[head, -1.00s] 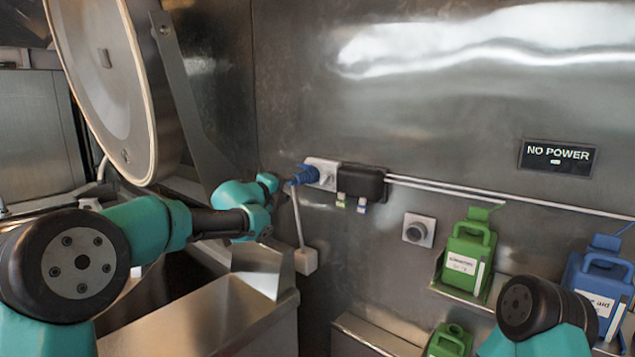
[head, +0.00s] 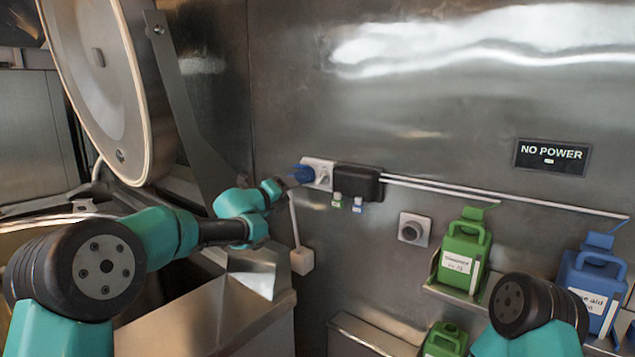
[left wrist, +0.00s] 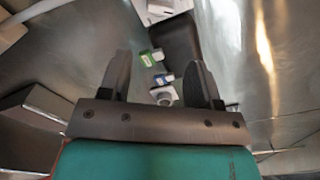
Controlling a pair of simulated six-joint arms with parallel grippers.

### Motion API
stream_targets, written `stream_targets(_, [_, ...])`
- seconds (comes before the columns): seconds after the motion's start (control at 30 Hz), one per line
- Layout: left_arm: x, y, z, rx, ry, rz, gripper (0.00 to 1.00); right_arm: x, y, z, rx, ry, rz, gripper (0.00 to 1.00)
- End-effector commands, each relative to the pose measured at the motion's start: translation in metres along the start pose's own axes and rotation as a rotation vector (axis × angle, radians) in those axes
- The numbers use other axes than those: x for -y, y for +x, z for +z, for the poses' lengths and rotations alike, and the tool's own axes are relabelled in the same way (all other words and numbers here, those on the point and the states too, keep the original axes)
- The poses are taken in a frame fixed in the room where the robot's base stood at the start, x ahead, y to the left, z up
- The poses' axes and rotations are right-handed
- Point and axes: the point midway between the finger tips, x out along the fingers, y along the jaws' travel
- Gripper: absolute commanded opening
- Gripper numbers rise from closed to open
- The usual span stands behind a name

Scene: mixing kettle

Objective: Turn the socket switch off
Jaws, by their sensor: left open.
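I cannot make out the switch itself. My left gripper (head: 284,186) is just left of the plug and slightly below it; the head view does not show whether they touch. In the left wrist view my left gripper (left wrist: 160,62) is open with nothing held. Part of the white plate (left wrist: 163,8) shows beyond its fingertips. My right gripper is out of view. A dark sign (head: 552,156) reads "NO POWER".
A black box (head: 358,182) adjoins the socket, with green and blue tags below. A grey round knob (head: 412,230) is further right. A green canister (head: 465,250) and a blue canister (head: 595,285) are at right. The kettle lid (head: 95,80) stands open at left.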

Motion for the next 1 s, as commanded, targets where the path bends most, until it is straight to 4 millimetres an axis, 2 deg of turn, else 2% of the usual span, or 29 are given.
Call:
stream_targets(0.4, [0.000,0.060,-0.001,0.000,0.001,-0.001,0.57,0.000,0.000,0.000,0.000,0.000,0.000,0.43])
stream_targets(1.0, [0.000,0.123,0.000,0.000,0.002,-0.002,0.57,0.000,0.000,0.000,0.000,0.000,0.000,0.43])
